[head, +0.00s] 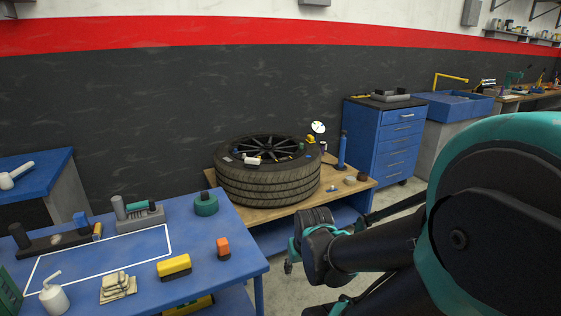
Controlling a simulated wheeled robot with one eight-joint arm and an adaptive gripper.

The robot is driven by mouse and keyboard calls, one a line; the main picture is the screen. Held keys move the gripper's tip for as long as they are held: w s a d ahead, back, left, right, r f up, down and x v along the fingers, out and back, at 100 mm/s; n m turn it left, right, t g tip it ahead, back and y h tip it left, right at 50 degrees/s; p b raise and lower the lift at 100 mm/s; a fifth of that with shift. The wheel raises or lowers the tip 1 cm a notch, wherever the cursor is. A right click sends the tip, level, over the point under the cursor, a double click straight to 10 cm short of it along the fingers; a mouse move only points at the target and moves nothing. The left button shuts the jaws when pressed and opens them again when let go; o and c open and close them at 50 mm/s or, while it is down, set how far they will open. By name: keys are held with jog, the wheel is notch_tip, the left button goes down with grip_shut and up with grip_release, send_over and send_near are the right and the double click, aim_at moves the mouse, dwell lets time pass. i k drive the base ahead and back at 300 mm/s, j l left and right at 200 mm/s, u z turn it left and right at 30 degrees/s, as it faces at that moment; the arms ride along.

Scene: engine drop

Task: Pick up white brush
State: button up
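No white brush can be made out for certain in the head view. A small white item (253,160) lies on top of the black tyre (270,188), too small to identify. Another white item with a handle-like part (16,176) lies on the blue surface at the far left; it could be a brush, but I cannot tell. My arm fills the right side and reaches toward the middle, in front of the wooden-topped bench.
The tyre lies on a wooden-topped bench (281,221). A blue drawer cabinet (399,146) stands behind. Some floor shows between them.

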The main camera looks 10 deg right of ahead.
aim_at(251, 162)
jog(key=i+l+z, duration=0.1)
jog(key=z, duration=0.85)
jog(key=i+l, duration=0.1)
jog(key=i, duration=2.05)
jog(key=i+u, duration=0.1)
jog(key=u, duration=0.7)
jog(key=i+u, duration=0.15)
jog(key=u, duration=0.3)
jog(key=l+u, duration=0.1)
jog(key=u, duration=0.3)
jog(key=i+l+u, duration=0.1)
jog(key=u, duration=0.3)
